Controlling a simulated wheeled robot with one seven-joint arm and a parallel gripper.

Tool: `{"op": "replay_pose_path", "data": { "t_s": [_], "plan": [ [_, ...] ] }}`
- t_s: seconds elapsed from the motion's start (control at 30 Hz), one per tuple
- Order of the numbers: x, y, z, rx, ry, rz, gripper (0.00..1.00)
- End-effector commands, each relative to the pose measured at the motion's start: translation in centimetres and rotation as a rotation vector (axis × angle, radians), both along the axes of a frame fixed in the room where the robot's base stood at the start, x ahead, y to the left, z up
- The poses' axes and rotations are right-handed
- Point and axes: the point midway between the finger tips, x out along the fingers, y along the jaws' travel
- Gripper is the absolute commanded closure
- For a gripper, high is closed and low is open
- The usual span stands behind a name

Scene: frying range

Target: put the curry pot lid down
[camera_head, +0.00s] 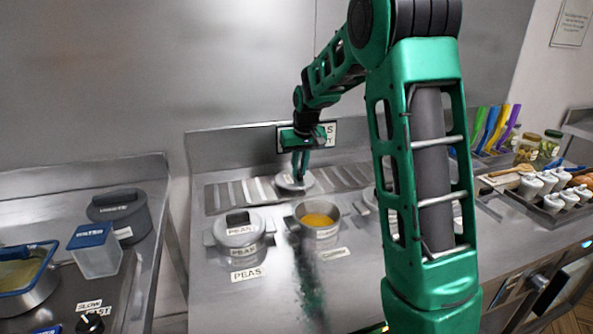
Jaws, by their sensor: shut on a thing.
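The curry pot (317,219) stands uncovered on the steel counter, with yellow curry showing inside. Its round grey lid (294,184) is behind the pot and slightly to the left, at the slotted strip of the counter. My gripper (299,172) points down and is shut on the lid from above. The lid looks level. I cannot tell whether its underside touches the slotted strip or hangs just above it.
A lidded peas pot (240,230) stands left of the curry pot. My arm hides the counter's right part. A slotted strip (238,194) runs along the back. Colourful handles (492,128) and a tray of white containers (546,190) are at right. A water box (95,252) is at left.

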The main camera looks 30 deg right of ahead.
Motion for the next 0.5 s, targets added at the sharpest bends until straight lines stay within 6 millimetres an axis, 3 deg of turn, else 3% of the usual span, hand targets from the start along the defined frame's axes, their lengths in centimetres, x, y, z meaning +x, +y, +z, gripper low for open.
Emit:
{"op": "replay_pose_path", "data": {
  "t_s": [0.13,0.17,0.2,0.5],
  "plan": [
    [0.0,0.0,-0.23,0.0,0.001,0.0,1.0],
    [0.0,0.01,-0.21,0.0,0.0,0.0,0.8],
    [0.01,0.0,-0.2,0.0,0.0,0.0,0.71],
    [0.02,0.01,-0.14,0.0,0.0,0.0,0.69]
  ]
}}
